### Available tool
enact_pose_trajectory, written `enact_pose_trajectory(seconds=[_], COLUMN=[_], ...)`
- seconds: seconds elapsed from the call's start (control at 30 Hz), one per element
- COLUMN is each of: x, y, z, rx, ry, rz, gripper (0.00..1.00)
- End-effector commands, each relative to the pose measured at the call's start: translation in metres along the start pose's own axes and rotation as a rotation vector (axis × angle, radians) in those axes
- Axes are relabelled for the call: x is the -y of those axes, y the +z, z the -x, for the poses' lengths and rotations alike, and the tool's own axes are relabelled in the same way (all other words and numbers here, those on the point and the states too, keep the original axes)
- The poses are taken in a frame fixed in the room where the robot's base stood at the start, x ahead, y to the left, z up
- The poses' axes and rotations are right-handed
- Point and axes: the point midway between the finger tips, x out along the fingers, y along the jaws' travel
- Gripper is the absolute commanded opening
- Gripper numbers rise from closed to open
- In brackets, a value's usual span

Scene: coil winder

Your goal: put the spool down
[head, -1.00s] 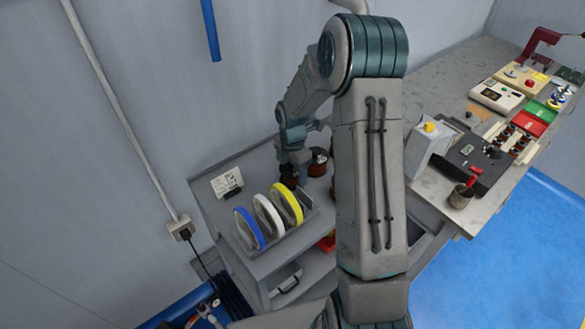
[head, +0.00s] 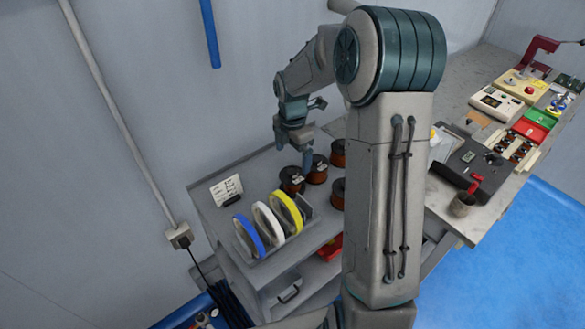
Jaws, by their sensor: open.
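Several copper-brown wire spools with dark flanges stand on the grey cart top. One spool (head: 292,181) stands just below my gripper (head: 295,152), with another spool (head: 317,170) close to its right. Two more spools, one at the back (head: 338,152) and one in front of it (head: 337,194), are beside my arm, which partly covers them. My gripper is open and empty, pointing down above the nearest-left spool and clear of its top. The frames do not show which spool the task means.
A rack (head: 272,256) holds blue, white and yellow rings in front of the spools. A small label card (head: 226,190) stands at the left. The workbench (head: 452,221) on the right carries a dark device and trays. My arm hides the cart's right part.

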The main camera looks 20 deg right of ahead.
Motion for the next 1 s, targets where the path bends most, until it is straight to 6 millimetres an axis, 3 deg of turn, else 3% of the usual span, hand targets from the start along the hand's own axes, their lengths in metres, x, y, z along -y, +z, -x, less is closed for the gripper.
enact_pose_trajectory(seconds=[0.37, 0.7, 1.0], x=[0.009, 0.070, 0.134], y=[-0.007, -0.043, -0.076], z=[0.040, 0.095, 0.125], rx=[0.017, 0.075, 0.038], ry=[0.007, 0.092, 0.205], rz=[-0.081, -0.628, -1.164], gripper=[0.94, 0.94, 0.94])
